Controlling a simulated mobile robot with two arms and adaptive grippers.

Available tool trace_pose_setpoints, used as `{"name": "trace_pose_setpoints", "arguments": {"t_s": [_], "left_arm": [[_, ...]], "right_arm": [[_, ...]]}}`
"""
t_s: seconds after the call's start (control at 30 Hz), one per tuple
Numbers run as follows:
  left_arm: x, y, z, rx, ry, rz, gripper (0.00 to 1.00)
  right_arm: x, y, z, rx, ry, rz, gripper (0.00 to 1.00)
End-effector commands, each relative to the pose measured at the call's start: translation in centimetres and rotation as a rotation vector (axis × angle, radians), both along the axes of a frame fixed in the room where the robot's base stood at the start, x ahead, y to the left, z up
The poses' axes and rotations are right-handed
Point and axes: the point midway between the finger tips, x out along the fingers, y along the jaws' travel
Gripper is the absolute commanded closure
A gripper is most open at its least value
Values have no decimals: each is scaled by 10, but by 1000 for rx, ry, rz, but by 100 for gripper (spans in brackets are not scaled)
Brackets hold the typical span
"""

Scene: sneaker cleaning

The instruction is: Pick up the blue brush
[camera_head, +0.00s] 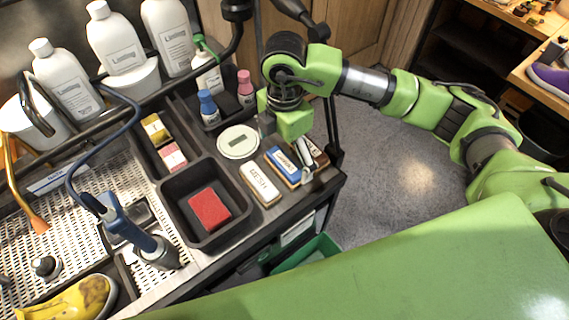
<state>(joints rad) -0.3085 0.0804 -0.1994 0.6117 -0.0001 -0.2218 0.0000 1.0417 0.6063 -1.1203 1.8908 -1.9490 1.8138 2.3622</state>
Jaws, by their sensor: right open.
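The blue brush (280,168) lies on the right end of the worktop, between a cream-coloured brush (260,184) and a dark brown brush (318,154). It has a blue top with a pale label. My right gripper (299,160) reaches in from the right and points down over the far end of the blue brush. It is open, and its wrist and fingers hide part of the blue and brown brushes. I cannot tell whether a finger touches the blue brush. My left gripper is not in view.
A round white lid (238,142) sits close left of the gripper. A black tray (176,212) holds a red sponge (209,209). Small bottles (208,108) and tall white bottles (116,40) stand behind. A blue-handled faucet (124,222) rises at left. The worktop's right edge is near the brushes.

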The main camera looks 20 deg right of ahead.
Motion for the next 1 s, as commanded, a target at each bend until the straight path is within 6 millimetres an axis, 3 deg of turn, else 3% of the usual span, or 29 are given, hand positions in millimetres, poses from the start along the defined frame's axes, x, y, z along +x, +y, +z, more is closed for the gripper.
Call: {"name": "trace_pose_setpoints", "arguments": {"t_s": [0.1, 0.2, 0.4, 0.6, 0.77, 0.8, 1.0], "left_arm": [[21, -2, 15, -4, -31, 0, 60], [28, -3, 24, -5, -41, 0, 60], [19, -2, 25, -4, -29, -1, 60], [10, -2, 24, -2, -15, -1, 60], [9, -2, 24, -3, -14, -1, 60], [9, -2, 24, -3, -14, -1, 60], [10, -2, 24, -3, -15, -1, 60]], "right_arm": [[0, -1, -12, -3, 6, 0, 1], [1, -1, -29, -1, 6, 0, 1], [2, -1, -48, 0, 2, 1, 1], [2, -1, -49, 0, 1, 1, 1], [2, -1, -49, 0, 1, 1, 40], [2, -1, -49, -1, 2, 1, 43], [2, -1, -49, 0, 1, 1, 44]]}}
